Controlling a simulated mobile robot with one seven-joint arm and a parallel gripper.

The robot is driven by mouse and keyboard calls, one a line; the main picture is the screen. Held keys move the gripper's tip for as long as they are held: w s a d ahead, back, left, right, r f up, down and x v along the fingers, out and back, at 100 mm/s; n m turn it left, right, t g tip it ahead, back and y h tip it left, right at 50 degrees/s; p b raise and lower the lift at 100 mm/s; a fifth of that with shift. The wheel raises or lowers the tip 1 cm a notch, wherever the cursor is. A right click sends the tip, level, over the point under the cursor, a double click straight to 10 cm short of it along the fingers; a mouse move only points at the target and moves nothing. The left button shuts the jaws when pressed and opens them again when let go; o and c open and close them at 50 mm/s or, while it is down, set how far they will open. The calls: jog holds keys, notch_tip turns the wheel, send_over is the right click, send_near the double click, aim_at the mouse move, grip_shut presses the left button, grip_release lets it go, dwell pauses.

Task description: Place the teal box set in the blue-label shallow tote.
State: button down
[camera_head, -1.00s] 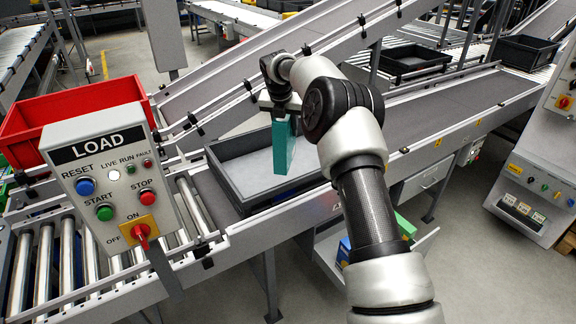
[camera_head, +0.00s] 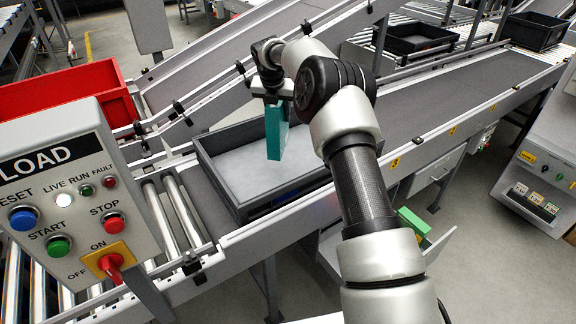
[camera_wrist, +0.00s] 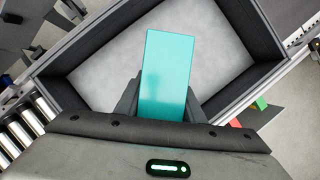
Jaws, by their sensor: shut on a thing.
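The teal box set (camera_head: 276,131) is held upright by my gripper (camera_head: 270,98), which is shut on its upper part. It also shows in the wrist view (camera_wrist: 166,72), between the fingers of my gripper (camera_wrist: 163,98). A shallow dark grey tote (camera_head: 216,183) stands on the conveyor below, and its pale floor is bare where I can see it. The tote's wall also shows in the wrist view (camera_wrist: 258,38). The box hangs over the tote; whether its lower end touches the floor I cannot tell. A bit of blue shows on the tote's near side, partly hidden.
A red tote (camera_head: 64,96) stands at the left behind the LOAD control panel (camera_head: 84,190). Two black totes (camera_head: 415,38) (camera_head: 533,31) stand further back at the right. A green box (camera_head: 413,220) lies on a lower shelf under the conveyor.

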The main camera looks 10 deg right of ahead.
notch_tip(320, 180, down, 11)
jog(key=shift+r+b, duration=0.15)
jog(key=shift+b, duration=0.3)
jog(key=c, duration=1.2)
grip_release()
